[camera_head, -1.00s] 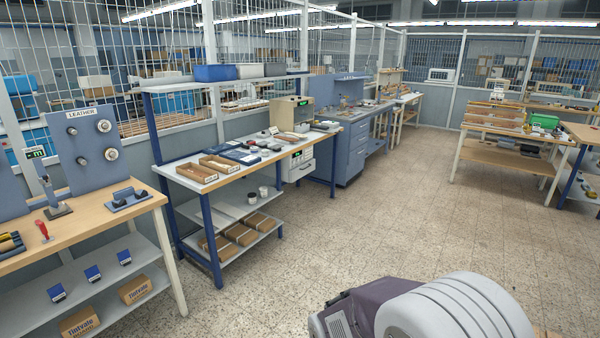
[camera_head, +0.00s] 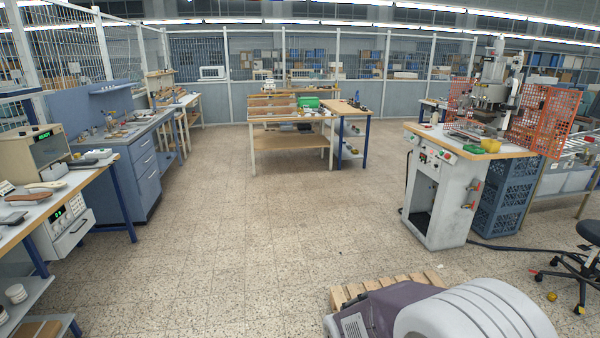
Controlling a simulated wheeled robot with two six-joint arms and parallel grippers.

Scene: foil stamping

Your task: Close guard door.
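The stamping press (camera_head: 493,90) stands on a grey machine cabinet with a wooden top (camera_head: 470,142) at the right of the head view. Orange mesh guard panels flank it. The left panel (camera_head: 457,100) stands beside the press. The right panel (camera_head: 553,122) reaches out past the table's right edge, apparently swung outward. No mesh shows across the front of the press. Which panel is the door is too small to tell surely. Neither of my grippers is in view.
A wooden pallet (camera_head: 385,287) lies on the floor near my body at the bottom. A black stool (camera_head: 580,265) stands at the far right, near a dark floor cable. Workbenches line the left, and a wooden table (camera_head: 290,140) stands ahead. The middle floor is clear.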

